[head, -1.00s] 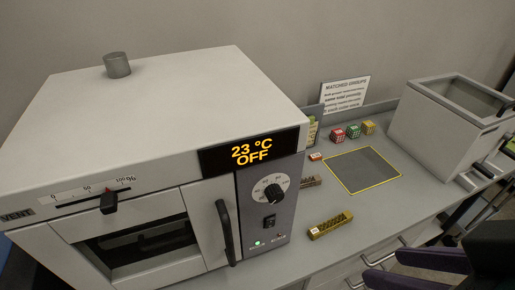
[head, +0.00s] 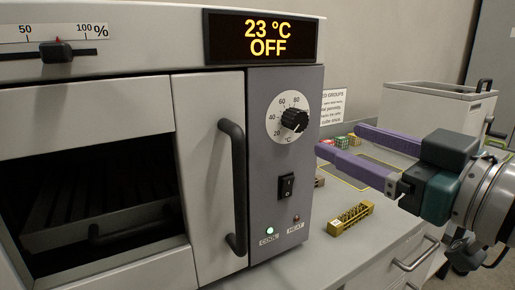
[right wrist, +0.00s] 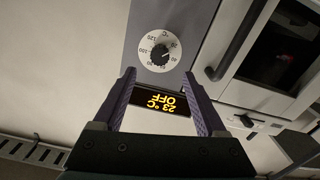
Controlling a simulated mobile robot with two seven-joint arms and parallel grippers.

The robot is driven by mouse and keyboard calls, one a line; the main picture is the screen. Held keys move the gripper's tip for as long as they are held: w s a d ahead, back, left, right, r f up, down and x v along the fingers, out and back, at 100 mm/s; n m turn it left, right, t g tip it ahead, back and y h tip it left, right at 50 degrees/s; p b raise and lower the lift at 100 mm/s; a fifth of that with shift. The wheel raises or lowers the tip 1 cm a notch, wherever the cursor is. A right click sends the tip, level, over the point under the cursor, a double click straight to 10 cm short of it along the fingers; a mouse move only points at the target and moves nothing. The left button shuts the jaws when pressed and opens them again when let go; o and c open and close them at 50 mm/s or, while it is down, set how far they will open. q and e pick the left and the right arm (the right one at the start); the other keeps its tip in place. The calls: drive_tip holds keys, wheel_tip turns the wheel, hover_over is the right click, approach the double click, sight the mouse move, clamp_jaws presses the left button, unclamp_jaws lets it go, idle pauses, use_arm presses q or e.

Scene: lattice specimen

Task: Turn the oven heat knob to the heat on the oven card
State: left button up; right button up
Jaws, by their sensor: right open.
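The black oven heat knob (head: 294,120) sits on a white numbered dial on the oven's grey front panel. I cannot clearly read its pointer setting. The display (head: 262,37) above reads 23 °C and OFF. My right gripper (head: 338,140) is open and empty, to the right of the panel and apart from the knob. In the right wrist view the knob (right wrist: 159,52) appears upside down, just beyond and between the two purple fingers. I cannot make out an oven card in the current views. My left gripper is out of view.
A black rocker switch (head: 286,187) is below the knob, with a lit green COOL lamp lower down. A black door handle (head: 232,187) stands out left of the panel. A brass lattice piece (head: 350,217) lies on the bench; coloured cubes and a grey bin (head: 438,110) are behind.

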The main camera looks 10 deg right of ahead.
sight(301, 123)
drive_tip(key=x, duration=0.9)
drive_tip(key=shift+w+a, duration=0.1)
drive_tip(key=shift+w, duration=0.15)
drive_tip(key=shift+c, duration=0.2)
clamp_jaws()
